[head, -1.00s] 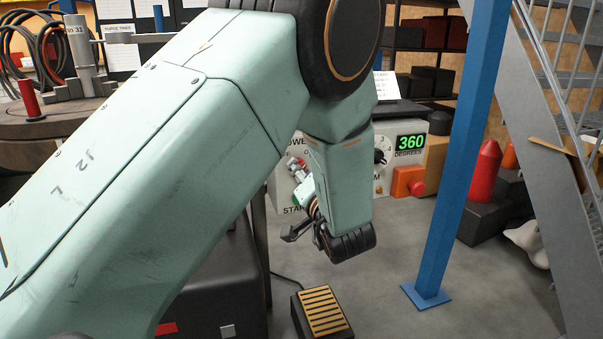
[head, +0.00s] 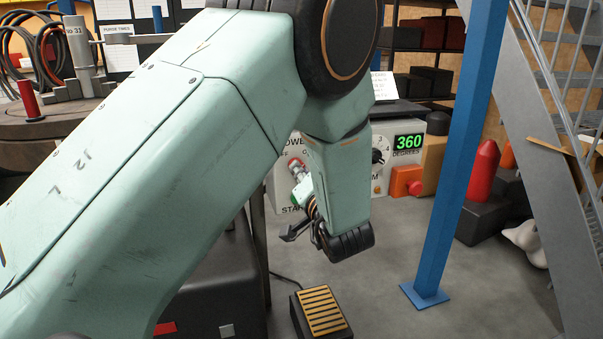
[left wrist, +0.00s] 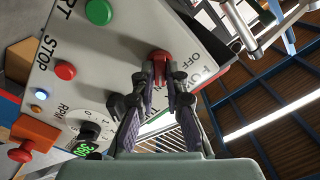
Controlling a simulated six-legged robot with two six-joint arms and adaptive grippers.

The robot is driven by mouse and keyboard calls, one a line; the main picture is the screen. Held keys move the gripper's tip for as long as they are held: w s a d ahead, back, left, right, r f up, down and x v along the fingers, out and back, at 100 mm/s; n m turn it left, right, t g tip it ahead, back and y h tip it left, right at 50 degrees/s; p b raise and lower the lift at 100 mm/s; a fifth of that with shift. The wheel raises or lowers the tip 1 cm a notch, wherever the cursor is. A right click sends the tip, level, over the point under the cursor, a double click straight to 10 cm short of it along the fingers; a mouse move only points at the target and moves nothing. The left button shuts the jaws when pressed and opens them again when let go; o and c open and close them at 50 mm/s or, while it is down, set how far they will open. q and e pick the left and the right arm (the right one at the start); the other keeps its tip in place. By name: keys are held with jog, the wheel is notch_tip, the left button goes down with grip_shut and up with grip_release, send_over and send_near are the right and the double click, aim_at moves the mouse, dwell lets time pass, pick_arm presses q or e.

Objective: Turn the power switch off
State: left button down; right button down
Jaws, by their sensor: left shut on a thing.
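The control box (head: 283,186) stands beyond my left arm in the head view, partly hidden by it. The left wrist view shows its grey panel (left wrist: 110,50) close up. The power switch (left wrist: 159,58) is a red knob beside the lettering POWER and OFF. My left gripper (left wrist: 160,80) has its two fingers on either side of this knob and is shut on it. My right gripper does not show.
The panel also has a green button (left wrist: 99,12), a red stop button (left wrist: 65,71) and an RPM dial (left wrist: 89,131). A green display (head: 409,141) reads 360. A blue post (head: 455,160) stands to the right. A foot pedal (head: 321,311) lies on the floor.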

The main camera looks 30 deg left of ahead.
pick_arm(q)
jog(key=shift+r, duration=0.1)
jog(key=shift+n+p, duration=2.75)
jog(key=shift+n, duration=6.15)
jog(key=c, duration=1.4)
grip_release()
